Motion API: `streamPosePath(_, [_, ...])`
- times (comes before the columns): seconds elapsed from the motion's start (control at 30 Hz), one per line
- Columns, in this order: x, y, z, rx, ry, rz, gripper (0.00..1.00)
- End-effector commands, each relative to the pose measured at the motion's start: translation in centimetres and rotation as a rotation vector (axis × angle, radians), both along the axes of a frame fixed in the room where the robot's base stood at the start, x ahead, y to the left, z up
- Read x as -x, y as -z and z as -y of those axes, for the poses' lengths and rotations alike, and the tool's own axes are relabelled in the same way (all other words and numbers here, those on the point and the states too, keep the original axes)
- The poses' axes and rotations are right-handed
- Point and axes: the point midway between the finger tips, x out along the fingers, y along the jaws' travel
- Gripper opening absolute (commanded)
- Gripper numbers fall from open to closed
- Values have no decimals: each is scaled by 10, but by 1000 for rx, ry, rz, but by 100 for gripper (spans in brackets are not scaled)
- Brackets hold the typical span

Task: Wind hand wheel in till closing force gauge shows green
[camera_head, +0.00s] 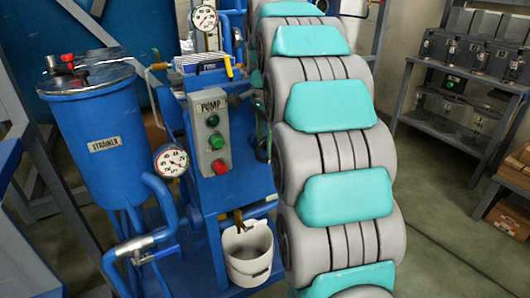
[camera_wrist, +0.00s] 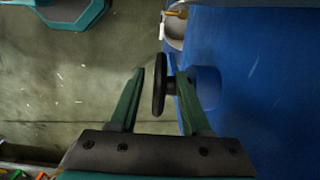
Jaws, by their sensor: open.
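A black hand wheel (camera_wrist: 159,88) shows edge-on in the wrist view. Its short shaft runs right to a blue surface (camera_wrist: 245,75). My gripper (camera_wrist: 161,75) is open, with one green finger on each side of the wheel. The left finger has a clear gap to the wheel. The right finger is by the shaft side, and I cannot tell whether it touches. In the head view my arm fills the middle, and neither the wheel nor my gripper shows. Two round dial gauges show there, one by the strainer (camera_head: 171,161) and one higher (camera_head: 205,18). I cannot tell which is the closing force gauge.
A blue strainer tank (camera_head: 100,130) and a pump box (camera_head: 209,132) with green and red buttons stand left of my arm. A white bucket (camera_head: 248,262) hangs below the box. A grey rack (camera_head: 465,100) stands right, with open floor (camera_head: 445,225) before it.

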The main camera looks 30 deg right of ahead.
Motion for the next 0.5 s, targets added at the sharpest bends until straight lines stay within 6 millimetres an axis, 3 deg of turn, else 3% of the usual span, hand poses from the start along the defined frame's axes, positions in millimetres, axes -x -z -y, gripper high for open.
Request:
streamPosePath(0.2, [1,21,0,-1,0,-2,48])
streamPosePath(0.5, [0,28,0,0,0,-1,48])
